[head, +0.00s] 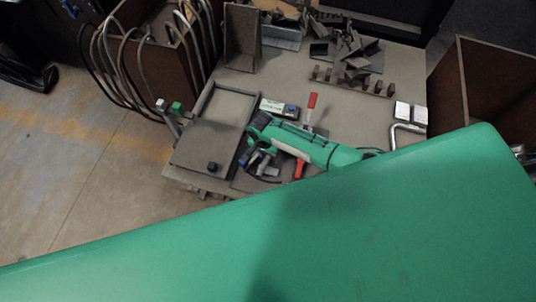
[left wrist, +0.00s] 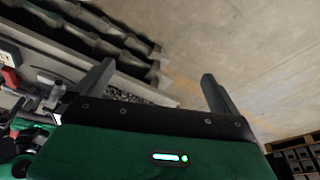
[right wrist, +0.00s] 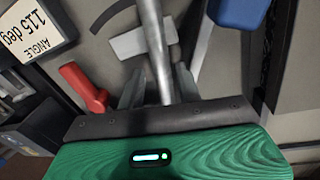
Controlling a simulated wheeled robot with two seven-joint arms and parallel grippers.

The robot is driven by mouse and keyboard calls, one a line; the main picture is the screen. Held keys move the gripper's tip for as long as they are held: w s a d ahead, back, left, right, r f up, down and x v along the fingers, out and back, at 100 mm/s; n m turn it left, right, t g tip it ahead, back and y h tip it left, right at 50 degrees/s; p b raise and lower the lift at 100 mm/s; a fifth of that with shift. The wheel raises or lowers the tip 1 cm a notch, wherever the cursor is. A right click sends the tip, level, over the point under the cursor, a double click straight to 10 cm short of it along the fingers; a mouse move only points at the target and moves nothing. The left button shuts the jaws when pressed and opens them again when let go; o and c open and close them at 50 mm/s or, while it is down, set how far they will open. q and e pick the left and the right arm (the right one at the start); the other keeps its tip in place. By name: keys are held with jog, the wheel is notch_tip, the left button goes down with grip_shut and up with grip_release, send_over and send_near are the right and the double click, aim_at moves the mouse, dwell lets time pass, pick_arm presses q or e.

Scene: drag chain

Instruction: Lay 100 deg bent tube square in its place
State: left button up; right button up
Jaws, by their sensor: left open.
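A grey metal tube (right wrist: 156,50) runs between the fingers of my right gripper (right wrist: 158,88) in the right wrist view. The fingers stand close on either side of it. Its bend and far end are not clear, and I cannot read its angle. My right gripper (head: 262,163) also shows in the head view, low over the table's left part. My left gripper (left wrist: 150,80) is open and empty in the left wrist view, with floor and racks beyond it. Another bent tube (head: 394,132) lies at the table's right side in the head view.
A "115 deg" angle card (right wrist: 30,25), a red handle (right wrist: 82,85) and a blue handle (right wrist: 238,12) lie close around my right gripper. A dark flat plate (head: 208,145) is at the table's left edge. A slotted rack (head: 350,82) and metal pieces stand behind.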

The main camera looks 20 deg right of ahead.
pick_arm(q)
jog(key=shift+f, duration=0.1)
pick_arm(e)
jog(key=shift+w+a, duration=0.1)
jog(key=shift+a, duration=0.05)
pick_arm(q)
notch_tip(320, 180, down, 11)
jog(key=s+p, duration=0.2)
jog(key=shift+a+g+p, duration=0.35)
jog(key=shift+g+p, duration=0.05)
pick_arm(e)
notch_tip(320, 180, up, 14)
jog(key=w, duration=0.1)
jog(key=shift+a+f, duration=0.15)
jog(key=shift+a, duration=0.3)
